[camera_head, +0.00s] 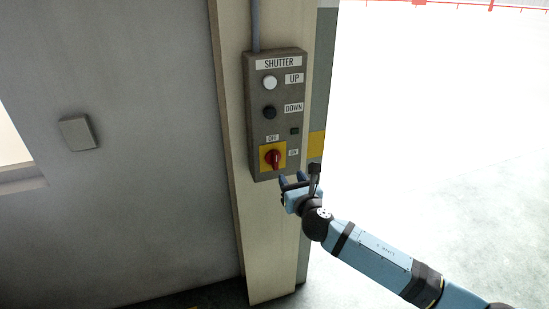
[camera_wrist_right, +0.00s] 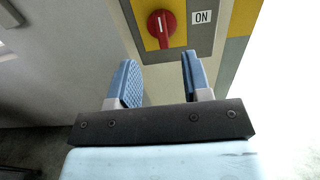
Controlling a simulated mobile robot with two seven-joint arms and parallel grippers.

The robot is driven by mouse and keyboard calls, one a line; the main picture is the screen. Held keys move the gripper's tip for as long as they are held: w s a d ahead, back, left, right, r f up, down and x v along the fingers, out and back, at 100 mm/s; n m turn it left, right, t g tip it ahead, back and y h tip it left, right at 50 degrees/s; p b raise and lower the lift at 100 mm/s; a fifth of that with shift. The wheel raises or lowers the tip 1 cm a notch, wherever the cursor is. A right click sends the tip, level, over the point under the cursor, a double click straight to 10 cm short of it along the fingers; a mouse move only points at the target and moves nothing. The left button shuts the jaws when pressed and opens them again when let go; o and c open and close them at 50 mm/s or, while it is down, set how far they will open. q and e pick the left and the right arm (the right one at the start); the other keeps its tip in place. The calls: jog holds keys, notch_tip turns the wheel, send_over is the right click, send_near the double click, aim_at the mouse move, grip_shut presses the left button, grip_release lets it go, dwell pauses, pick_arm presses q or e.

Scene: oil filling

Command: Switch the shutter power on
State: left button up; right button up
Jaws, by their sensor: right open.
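The shutter control box (camera_head: 283,118) is a grey panel on a cream post. It has a white UP button (camera_head: 270,82), a dark DOWN button (camera_head: 269,112) and, at the bottom, a red rotary knob (camera_head: 272,157) on a yellow plate with OFF and ON labels. In the right wrist view the red knob (camera_wrist_right: 161,24) shows above the fingers, its white line near vertical, with the ON label (camera_wrist_right: 202,17) to its right. My right gripper (camera_head: 290,184) is open and empty, just below the knob and apart from it. My left gripper is not in view.
The cream post (camera_head: 265,230) runs down below the box, with a conduit (camera_head: 255,25) above it. A small grey wall plate (camera_head: 78,133) is on the wall at left. The bright area to the right of the post looks open.

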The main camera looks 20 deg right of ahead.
aim_at(277, 155)
jog(key=w, duration=1.2)
jog(key=shift+a+p, duration=0.3)
jog(key=shift+p, duration=0.1)
grip_shut()
